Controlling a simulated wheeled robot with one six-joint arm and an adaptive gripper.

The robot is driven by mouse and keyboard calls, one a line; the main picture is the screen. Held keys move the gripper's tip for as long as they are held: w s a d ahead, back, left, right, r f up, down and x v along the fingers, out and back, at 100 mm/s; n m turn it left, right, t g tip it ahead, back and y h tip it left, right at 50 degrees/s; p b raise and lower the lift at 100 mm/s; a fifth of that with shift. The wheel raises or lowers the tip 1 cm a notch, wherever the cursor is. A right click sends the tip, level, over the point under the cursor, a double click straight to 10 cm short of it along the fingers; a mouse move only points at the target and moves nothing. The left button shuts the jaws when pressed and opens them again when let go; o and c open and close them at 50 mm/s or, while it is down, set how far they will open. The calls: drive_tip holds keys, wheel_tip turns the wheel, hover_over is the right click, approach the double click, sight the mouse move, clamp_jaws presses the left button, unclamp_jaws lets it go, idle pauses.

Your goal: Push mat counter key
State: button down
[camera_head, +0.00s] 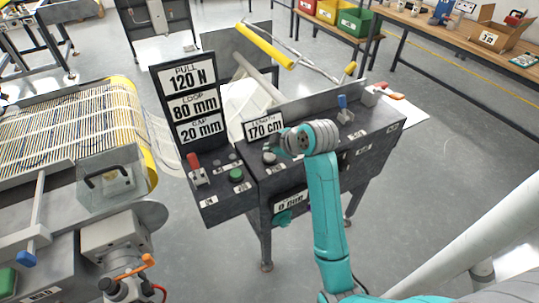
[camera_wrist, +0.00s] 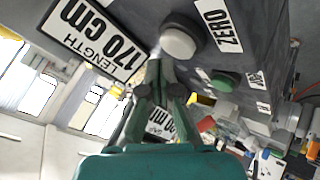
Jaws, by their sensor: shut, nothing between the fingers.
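A pale round key (camera_head: 269,157) sits on the dark console top, in front of the LENGTH 170 cm sign. In the wrist view a pale round key (camera_wrist: 180,40) lies beside a ZERO label. My gripper (camera_head: 272,148) is low over the console at the key and partly hides it. In the wrist view my gripper (camera_wrist: 154,62) is shut and empty, its tips just left of the key. Whether they touch it I cannot tell. A counter display (camera_head: 291,203) on the console front appears to read 0 mm. The woven mat (camera_head: 70,125) lies over the machine at left.
A green button (camera_head: 236,175) and a red lever (camera_head: 195,170) stand left on the console. A tall PULL/LOOP/CAP board (camera_head: 190,105) rises behind them. A blue lever (camera_head: 344,108) stands to the right. Open floor lies right of the console.

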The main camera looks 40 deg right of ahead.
sight(271, 157)
drive_tip(key=shift+f, duration=0.4)
drive_tip(key=shift+f, duration=0.55)
idle(1.0)
drive_tip(key=shift+r, duration=1)
drive_tip(key=shift+r, duration=2.5)
